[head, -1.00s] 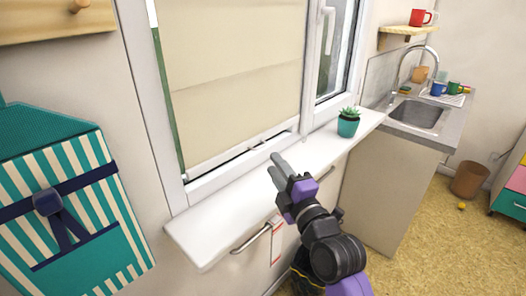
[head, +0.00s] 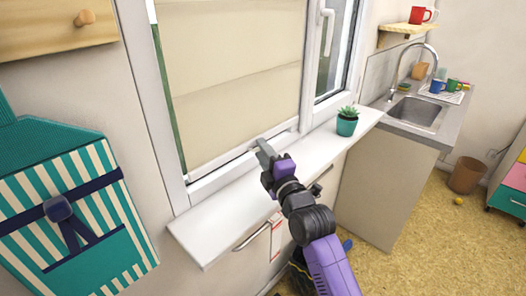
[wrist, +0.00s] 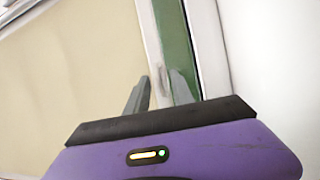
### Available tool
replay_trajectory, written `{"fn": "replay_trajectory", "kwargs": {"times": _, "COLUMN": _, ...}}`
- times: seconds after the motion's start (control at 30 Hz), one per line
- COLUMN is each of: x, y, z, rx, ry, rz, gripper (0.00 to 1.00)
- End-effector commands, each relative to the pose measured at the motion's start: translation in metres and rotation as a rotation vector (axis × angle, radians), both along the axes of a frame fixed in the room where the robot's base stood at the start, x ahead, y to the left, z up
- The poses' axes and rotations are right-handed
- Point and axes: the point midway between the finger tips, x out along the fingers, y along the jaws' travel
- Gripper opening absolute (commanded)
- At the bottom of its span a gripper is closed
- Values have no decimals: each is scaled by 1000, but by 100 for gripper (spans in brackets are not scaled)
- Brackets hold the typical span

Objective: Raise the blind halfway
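The beige blind (head: 230,80) hangs down over nearly the whole left window pane, its lower edge close above the bottom of the frame. In the wrist view the blind (wrist: 75,75) fills the left side, with its pale bottom rail (wrist: 154,50) along its edge and a green strip beyond. My gripper (head: 262,147) is at the lower right part of the blind, above the sill. In the wrist view my gripper (wrist: 160,88) is open, its two grey fingers apart, with the rail's line running between them. I cannot tell whether they touch the rail.
The white sill (head: 230,210) runs below the window. A potted plant (head: 346,122) stands on it, right of my gripper. A handle (head: 250,236) sits under the sill. The sink counter (head: 416,112) is at the right, and a striped apron (head: 75,205) hangs at the left.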

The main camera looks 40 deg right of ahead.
Motion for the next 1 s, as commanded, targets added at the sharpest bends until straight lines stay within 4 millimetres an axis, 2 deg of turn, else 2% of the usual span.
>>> {"fn": "replay_trajectory", "kwargs": {"times": 0.03, "x": 0, "y": 0, "z": 0, "rx": 0, "ry": 0, "rz": 0, "gripper": 27}}
{"fn": "replay_trajectory", "kwargs": {"times": 0.17, "x": 0, "y": 0, "z": 0, "rx": 0, "ry": 0, "rz": 0, "gripper": 1}}
{"fn": "replay_trajectory", "kwargs": {"times": 0.2, "x": 0, "y": 0, "z": 0, "rx": 0, "ry": 0, "rz": 0, "gripper": 0}}
{"fn": "replay_trajectory", "kwargs": {"times": 1.0, "x": 0, "y": 0, "z": 0, "rx": 1, "ry": 0, "rz": 0, "gripper": 0}}
